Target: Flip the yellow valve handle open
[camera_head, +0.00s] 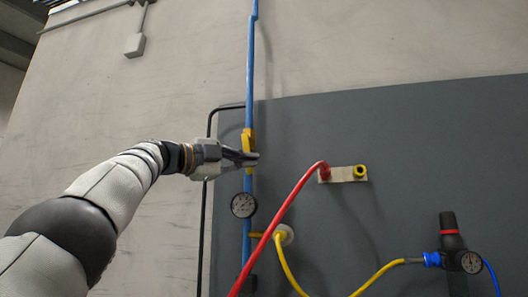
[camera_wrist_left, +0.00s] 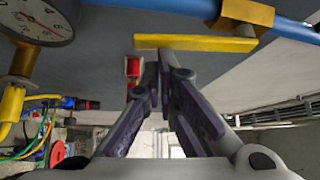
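The yellow valve handle (camera_head: 248,139) is on the blue vertical pipe (camera_head: 250,70) and appears to lie roughly along it. In the left wrist view the handle (camera_wrist_left: 195,43) is a flat yellow bar near a brass fitting (camera_wrist_left: 245,14) on the pipe. My left gripper (camera_head: 254,158) reaches in from the left at the handle's lower part. In the left wrist view the fingertips (camera_wrist_left: 160,60) come together just below the bar, with the bar not between them. Whether they touch it I cannot tell. My right gripper is not in view.
A pressure gauge (camera_head: 244,205) sits on the pipe below the gripper. A red hose (camera_head: 283,211) and a yellow hose (camera_head: 290,273) hang to the right. A grey panel (camera_head: 430,130) backs them. A dark bent tube (camera_head: 206,200) runs left of the pipe.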

